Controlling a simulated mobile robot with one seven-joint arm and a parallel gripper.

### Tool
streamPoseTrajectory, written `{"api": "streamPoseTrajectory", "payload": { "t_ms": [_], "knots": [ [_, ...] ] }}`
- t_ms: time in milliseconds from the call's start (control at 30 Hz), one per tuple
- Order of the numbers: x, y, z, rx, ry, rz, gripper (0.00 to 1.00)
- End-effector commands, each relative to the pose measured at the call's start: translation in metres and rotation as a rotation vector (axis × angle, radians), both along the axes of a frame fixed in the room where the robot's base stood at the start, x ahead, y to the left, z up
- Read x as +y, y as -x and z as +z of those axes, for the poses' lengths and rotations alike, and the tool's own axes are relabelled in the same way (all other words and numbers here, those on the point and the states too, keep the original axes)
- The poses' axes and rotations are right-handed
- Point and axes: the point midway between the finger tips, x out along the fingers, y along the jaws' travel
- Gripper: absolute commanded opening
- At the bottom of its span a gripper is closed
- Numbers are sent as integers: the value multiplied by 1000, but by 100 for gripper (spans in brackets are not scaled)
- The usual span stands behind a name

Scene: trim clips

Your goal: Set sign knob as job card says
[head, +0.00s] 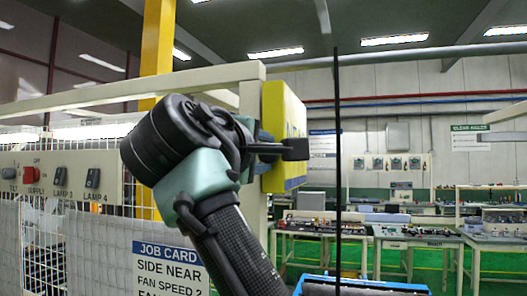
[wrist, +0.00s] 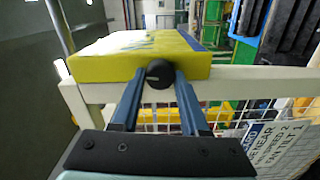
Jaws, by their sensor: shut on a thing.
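The sign is a yellow box (head: 290,115) on a cream rail post, also large in the wrist view (wrist: 110,66). Its round black knob (wrist: 159,72) sits on the face toward me, with a small pale mark at its lower left. My gripper (wrist: 159,84) is shut on the knob, one blue-grey finger on each side. In the head view my gripper (head: 264,145) reaches the box, and my wrist hides the knob. The job card (head: 168,265) reads "SIDE NEAR", "FAN SPEED 2", with a lower line cut off. In the wrist view the card (wrist: 268,142) is tilted, and its last line seems to read "TILT 1".
A control panel (head: 62,165) at left has a red supply switch (head: 32,174) and dark switches labelled lamp 3 and lamp 4. Cream rails and white mesh (wrist: 225,115) run beside my gripper. Workbenches (head: 415,237) stand in the background.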

Motion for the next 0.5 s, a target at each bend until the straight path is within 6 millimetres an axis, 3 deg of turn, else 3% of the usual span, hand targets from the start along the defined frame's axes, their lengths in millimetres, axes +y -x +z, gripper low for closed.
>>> {"api": "streamPoseTrajectory", "payload": {
  "t_ms": [500],
  "knots": [
    [0,0,0,43,133,1,0]
  ]
}}
